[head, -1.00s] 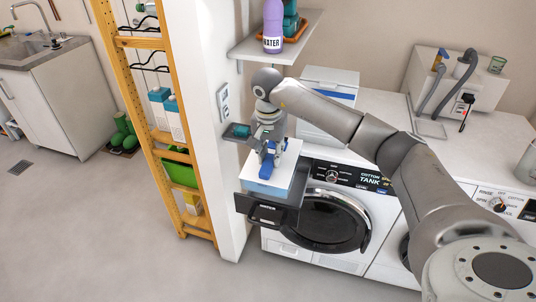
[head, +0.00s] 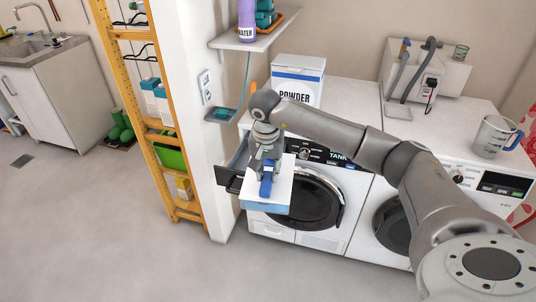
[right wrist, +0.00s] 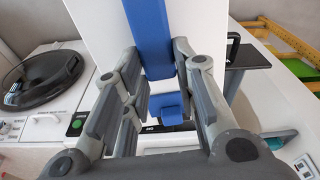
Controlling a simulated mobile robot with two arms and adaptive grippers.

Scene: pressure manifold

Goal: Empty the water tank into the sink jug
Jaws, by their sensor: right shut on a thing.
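The water tank (head: 281,194) is a flat white box with a pale blue lower part and a blue handle. My right gripper (head: 267,172) is shut on the blue handle from above and holds the tank in front of the left machine. In the right wrist view the handle (right wrist: 150,35) lies between the fingers against the white tank top (right wrist: 110,20). The dark open drawer (head: 232,182) is just left of the tank; whether they touch is hidden. The sink (head: 30,45) is at the far upper left. My left gripper is out of view.
A white wall end and a wooden rack (head: 135,95) stand between the machines and the sink. A wall shelf (head: 255,40) holds bottles. A powder box (head: 298,78) stands on the worktop. Green boots (head: 120,130) stand by the sink cabinet. The floor in front is clear.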

